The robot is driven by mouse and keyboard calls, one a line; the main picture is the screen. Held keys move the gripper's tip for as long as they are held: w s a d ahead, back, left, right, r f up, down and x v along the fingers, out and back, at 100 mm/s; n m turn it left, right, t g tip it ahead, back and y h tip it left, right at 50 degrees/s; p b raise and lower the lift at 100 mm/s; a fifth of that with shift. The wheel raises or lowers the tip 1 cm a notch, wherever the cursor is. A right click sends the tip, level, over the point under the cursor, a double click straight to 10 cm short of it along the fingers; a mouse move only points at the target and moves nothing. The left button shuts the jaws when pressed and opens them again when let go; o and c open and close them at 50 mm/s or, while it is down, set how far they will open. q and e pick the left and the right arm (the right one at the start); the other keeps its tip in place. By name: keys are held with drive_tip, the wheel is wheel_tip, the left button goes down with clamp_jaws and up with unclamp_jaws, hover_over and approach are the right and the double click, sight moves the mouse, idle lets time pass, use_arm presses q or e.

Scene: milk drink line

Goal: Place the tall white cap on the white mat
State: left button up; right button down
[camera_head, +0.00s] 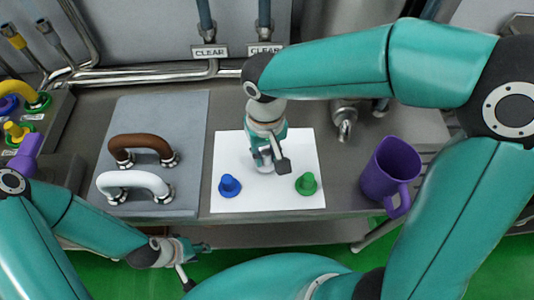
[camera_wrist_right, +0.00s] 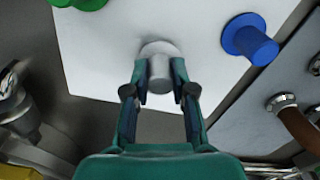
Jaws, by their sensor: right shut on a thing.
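The tall white cap (camera_wrist_right: 158,68) shows in the right wrist view between the fingertips of my right gripper (camera_wrist_right: 160,88), its wide round brim pointing away from me. In the head view my right gripper (camera_head: 268,162) points down over the middle of the white mat (camera_head: 235,150), and mostly hides the cap. The cap is over the mat near one edge in the wrist view; I cannot tell whether it touches. My left gripper (camera_head: 195,264) is low at the front, past the table edge, its fingers apart and empty.
A blue cap (camera_head: 229,186) and a green cap (camera_head: 306,184) stand on the mat. A purple mug (camera_head: 390,172) is right of it. A grey plate (camera_head: 190,112) with a brown handle (camera_head: 140,148) and a white handle (camera_head: 132,184) lies to the left.

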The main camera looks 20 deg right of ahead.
sight(266, 154)
drive_tip(key=shift+f, duration=0.45)
drive_tip(key=shift+f, duration=0.1)
drive_tip(key=c, duration=1)
unclamp_jaws()
drive_tip(key=shift+o, duration=0.2)
wheel_tip(266, 154, up, 12)
drive_tip(key=p, duration=0.1)
